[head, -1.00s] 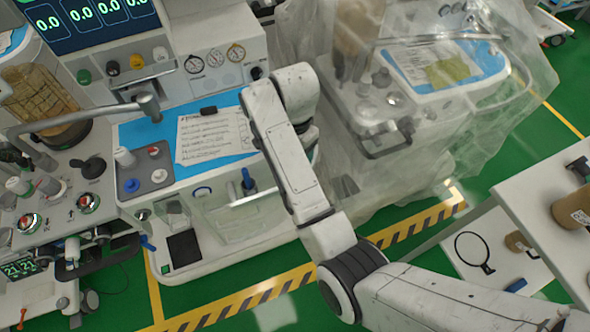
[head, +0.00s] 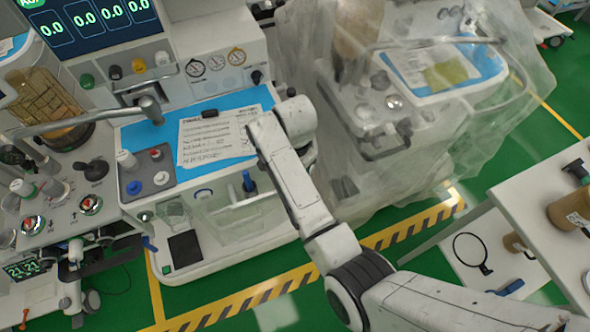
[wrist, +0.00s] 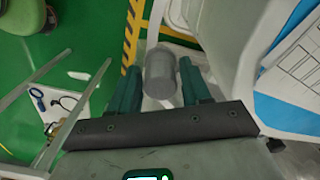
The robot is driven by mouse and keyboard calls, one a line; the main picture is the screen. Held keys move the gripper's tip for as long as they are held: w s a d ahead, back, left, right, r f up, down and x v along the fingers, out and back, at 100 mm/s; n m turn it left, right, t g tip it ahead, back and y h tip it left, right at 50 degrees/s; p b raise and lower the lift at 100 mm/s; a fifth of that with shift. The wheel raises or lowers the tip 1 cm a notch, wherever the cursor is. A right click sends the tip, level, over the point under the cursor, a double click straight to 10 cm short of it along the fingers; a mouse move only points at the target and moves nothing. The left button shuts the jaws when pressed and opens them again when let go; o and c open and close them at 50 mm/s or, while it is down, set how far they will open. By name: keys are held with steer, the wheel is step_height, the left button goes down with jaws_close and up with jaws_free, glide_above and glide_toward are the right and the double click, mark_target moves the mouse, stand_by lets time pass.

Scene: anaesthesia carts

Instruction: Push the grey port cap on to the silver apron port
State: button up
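In the wrist view the grey port cap (wrist: 160,74), a plain grey cylinder, sits between the two dark green fingers of my gripper (wrist: 161,86). The fingers appear to press on it from both sides. In the head view my arm hides the gripper and the cap. A small round silvery fitting (head: 145,216) is on the front apron of the middle cart (head: 215,262); it may be the silver apron port, but it is too small to be sure. I cannot make out the port in the wrist view.
The cart top carries a printed sheet (head: 215,137) on a blue mat and a grey tray (head: 150,180) with knobs. A clear bin (head: 235,215) hangs at its front. A plastic-draped cart (head: 345,150) stands right of my arm. Green floor (head: 215,292) is open in front.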

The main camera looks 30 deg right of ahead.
steer(key=c, duration=0.7)
steer(key=shift+c, duration=0.2)
steer(key=shift+r, duration=0.15)
